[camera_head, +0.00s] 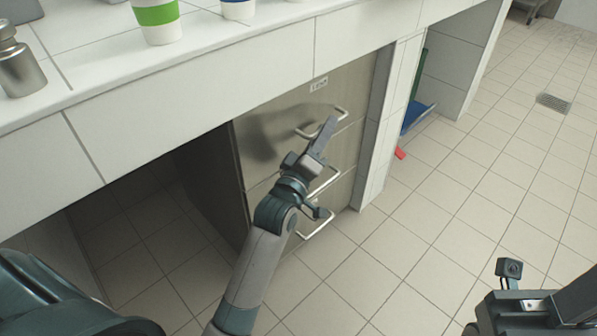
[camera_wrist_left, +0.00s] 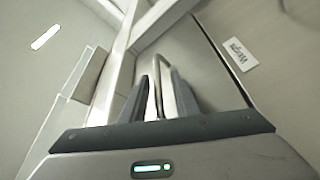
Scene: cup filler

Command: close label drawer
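A metal drawer cabinet (camera_head: 265,135) stands under the white counter, with pale bar handles on its stacked fronts. The upper handle (camera_head: 344,113) lies at my left gripper (camera_head: 329,123). The middle handle (camera_head: 330,183) and bottom handle (camera_head: 318,226) are below, partly behind my arm. In the left wrist view, the two dark fingers (camera_wrist_left: 160,88) are close together on either side of a pale handle bar (camera_wrist_left: 157,72). A small label (camera_wrist_left: 240,54) is on a front to the right there. Which drawer is the label drawer is unclear. My right gripper (camera_head: 535,308) shows only partly, its fingers unclear.
The tiled counter (camera_head: 200,85) overhangs the cabinet. It carries a green-banded cup (camera_head: 157,20), a blue-banded cup (camera_head: 238,9) and a metal container (camera_head: 18,65). A white tiled side wall (camera_head: 385,140) stands right of the cabinet. The tiled floor (camera_head: 440,230) is clear in front.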

